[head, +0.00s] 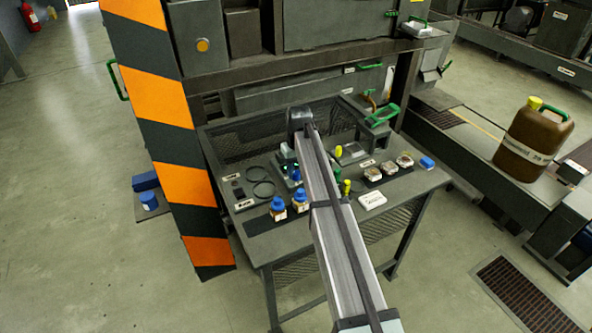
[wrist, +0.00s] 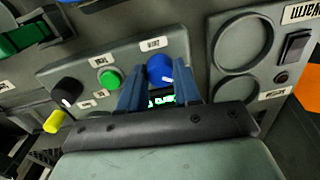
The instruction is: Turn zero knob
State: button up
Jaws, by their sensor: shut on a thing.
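The blue knob (wrist: 158,68) sits on the grey instrument panel (wrist: 190,45), under a small white label (wrist: 153,44) that seems to read "ZERO". My gripper (wrist: 160,78) has its two blue-grey fingers on either side of this knob and is shut on it. Their tips reach the panel face. A lit green display (wrist: 163,99) shows partly between the fingers. In the head view the arm hides most of the instrument (head: 290,172), and the knob cannot be made out there.
A green button (wrist: 109,79), a black knob (wrist: 67,91) and a yellow knob (wrist: 54,122) lie left of the blue knob. A switch (wrist: 295,46) and round recesses are at right. On the bench (head: 262,238) stand blue-capped bottles (head: 278,208) and sample dishes (head: 388,168).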

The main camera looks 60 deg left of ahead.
aim_at(298, 172)
jog(key=shift+n, duration=0.6)
jog(key=o, duration=1.1)
jog(key=shift+c, duration=0.2)
jog(key=shift+r, duration=0.1)
notch_tip(298, 172, up, 14)
jog(key=shift+w+f, duration=0.2)
jog(key=shift+w, duration=0.1)
